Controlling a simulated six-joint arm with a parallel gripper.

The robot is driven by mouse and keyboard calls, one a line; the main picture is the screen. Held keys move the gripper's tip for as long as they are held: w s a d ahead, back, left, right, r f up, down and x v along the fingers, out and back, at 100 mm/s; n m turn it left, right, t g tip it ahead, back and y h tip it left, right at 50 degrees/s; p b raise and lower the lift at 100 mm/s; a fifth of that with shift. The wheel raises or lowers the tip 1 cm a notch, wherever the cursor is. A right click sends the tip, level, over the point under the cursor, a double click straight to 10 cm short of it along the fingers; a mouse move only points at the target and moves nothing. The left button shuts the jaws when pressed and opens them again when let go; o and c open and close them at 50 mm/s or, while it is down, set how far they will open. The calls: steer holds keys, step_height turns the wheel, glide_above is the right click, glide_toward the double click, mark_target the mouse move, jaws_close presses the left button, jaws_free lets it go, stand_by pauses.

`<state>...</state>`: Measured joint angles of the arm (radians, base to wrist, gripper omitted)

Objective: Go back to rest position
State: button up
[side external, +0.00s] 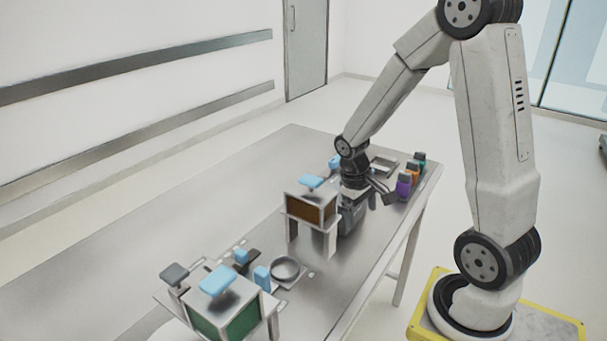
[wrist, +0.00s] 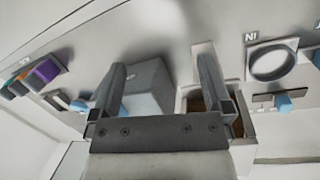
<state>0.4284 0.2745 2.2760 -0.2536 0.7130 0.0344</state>
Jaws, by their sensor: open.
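My gripper (side external: 357,205) hangs low over the far part of the table, just right of a box with a brown front (side external: 311,209); that box and its stand partly hide it. In the wrist view my gripper (wrist: 164,85) shows two dark fingers spread well apart. A plain grey block (wrist: 148,90) appears beyond and partly between the fingers, overlapped by the left one. An open compartment with a brown inside (wrist: 196,103) lies behind the right finger. I cannot tell whether either finger touches them.
The grey table (side external: 150,216) is clear on its left side. A green-fronted box (side external: 232,318) stands at the front, near a round ring (side external: 286,268). Purple, orange and teal items (side external: 404,186) line the right edge. A blue-topped piece (side external: 313,182) sits on the brown-fronted box.

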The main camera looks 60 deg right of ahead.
steer(key=w+a+r+n+t+y, duration=0.1)
steer(key=a+n+t, duration=0.2)
steer(key=a, duration=1.2)
steer(key=shift+a+r+t, duration=0.25)
steer(key=shift+r+t, duration=0.15)
steer(key=shift+t, duration=0.3)
steer(key=shift+w, duration=0.1)
